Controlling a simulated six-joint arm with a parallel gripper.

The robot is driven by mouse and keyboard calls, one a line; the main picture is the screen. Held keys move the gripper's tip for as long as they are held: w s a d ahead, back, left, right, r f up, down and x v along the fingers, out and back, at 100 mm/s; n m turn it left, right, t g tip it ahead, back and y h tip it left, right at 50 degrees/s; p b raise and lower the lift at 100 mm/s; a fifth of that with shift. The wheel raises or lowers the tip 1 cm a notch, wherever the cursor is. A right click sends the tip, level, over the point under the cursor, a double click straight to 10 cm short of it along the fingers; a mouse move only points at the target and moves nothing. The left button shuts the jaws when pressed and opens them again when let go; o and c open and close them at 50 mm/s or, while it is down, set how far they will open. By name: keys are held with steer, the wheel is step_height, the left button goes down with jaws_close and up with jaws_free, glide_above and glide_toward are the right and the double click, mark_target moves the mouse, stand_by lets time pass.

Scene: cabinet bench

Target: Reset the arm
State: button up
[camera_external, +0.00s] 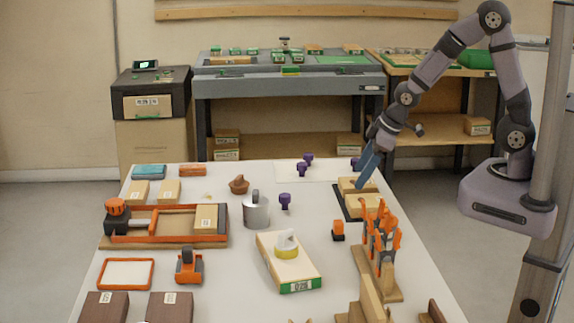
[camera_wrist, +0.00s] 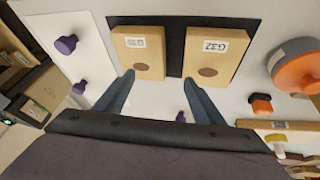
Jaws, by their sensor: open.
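My gripper (camera_external: 366,170) reaches down over the far right part of the white table, by two light wooden blocks on a black mat. In the wrist view my gripper (camera_wrist: 158,80) shows two blue-grey fingers spread apart with nothing between them. The block labelled G32 (camera_wrist: 216,50) lies to the right and the other labelled block (camera_wrist: 138,48) to the left, with a strip of black mat (camera_wrist: 175,45) between them. Each block has a dark round spot. The fingertips appear near the blocks' lower edges; I cannot tell whether they touch.
Purple knobs (camera_external: 285,200) stand left of the mat, near a metal pot (camera_external: 256,212). A wooden rack with orange tools (camera_external: 382,240) stands in front of the mat. A long box (camera_external: 288,265) lies mid-table. An orange-framed tray (camera_external: 165,225) is at left.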

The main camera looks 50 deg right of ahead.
steer(key=s+d, duration=0.2)
steer(key=s+d+f+g+b, duration=0.1)
steer(key=s, duration=0.1)
steer(key=s+d+g+h, duration=0.1)
steer(key=s+d, duration=0.1)
steer(key=s, duration=0.1)
steer(key=shift+d+f+m, duration=0.2)
steer(key=shift+d+m, duration=0.1)
steer(key=shift+m, duration=0.1)
steer(key=s+d+f+m+g+b, duration=0.3)
steer(key=s+d+f+m+b, duration=0.4)
steer(key=s+b, duration=0.25)
step_height(320, 180, up, 15)
steer(key=p, duration=1.5)
steer(key=shift+n+h+p, duration=0.3)
steer(key=shift+n+p, duration=0.05)
steer(key=shift+n, duration=0.05)
